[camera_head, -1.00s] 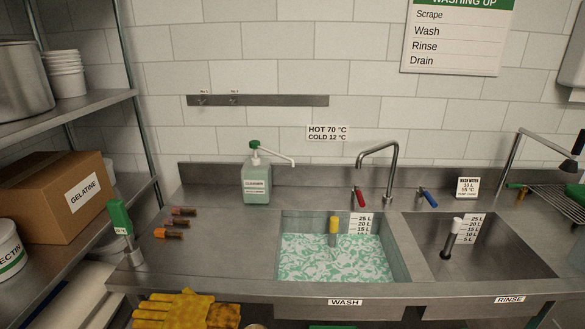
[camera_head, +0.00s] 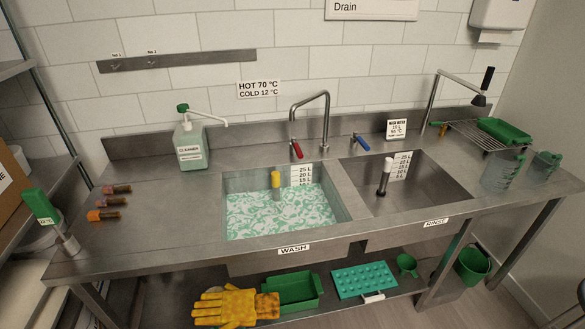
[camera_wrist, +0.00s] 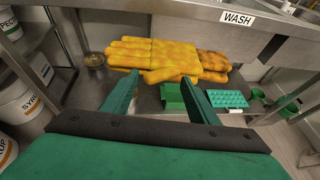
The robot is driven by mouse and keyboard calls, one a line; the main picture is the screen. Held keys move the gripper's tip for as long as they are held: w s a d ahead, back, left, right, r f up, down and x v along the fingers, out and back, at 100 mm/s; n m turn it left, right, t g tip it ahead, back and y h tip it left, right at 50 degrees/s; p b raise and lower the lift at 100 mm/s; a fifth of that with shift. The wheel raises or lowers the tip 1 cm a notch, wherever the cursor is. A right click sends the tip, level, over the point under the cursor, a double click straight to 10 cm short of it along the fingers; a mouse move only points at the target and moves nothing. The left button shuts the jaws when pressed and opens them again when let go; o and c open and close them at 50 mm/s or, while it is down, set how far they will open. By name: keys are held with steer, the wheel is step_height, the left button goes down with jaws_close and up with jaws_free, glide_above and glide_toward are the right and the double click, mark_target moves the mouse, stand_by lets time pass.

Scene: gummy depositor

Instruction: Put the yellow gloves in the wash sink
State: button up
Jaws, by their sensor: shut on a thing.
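The yellow gloves (camera_head: 232,305) are in front of the sink bench at the bottom of the head view, lower than the worktop. They look like a pair with orange-brown cuffs to the right. In the wrist view my gripper (camera_wrist: 162,84) has its green fingers shut on the gloves (camera_wrist: 165,58), which lie crosswise at the fingertips. My gripper does not show in the head view. The wash sink (camera_head: 232,184) is the left basin, holding pale green foamy liquid and a yellow-topped pipe.
The rinse sink (camera_head: 440,193) on the right looks empty of liquid. A tap (camera_head: 326,120) rises behind. Green trays (camera_head: 365,279) lie on the lower shelf. The bench front edge lies between gloves and basin.

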steer(key=w+d+f, duration=0.4)
steer(key=d+f, duration=0.5)
steer(key=f, duration=0.1)
steer(key=w+d+f+m+h, duration=0.1)
steer(key=w+d+f, duration=0.2)
steer(key=d+f, duration=0.6)
steer(key=shift+w+f, duration=0.4)
steer(key=shift+f, duration=0.1)
steer(key=shift+d, duration=0.1)
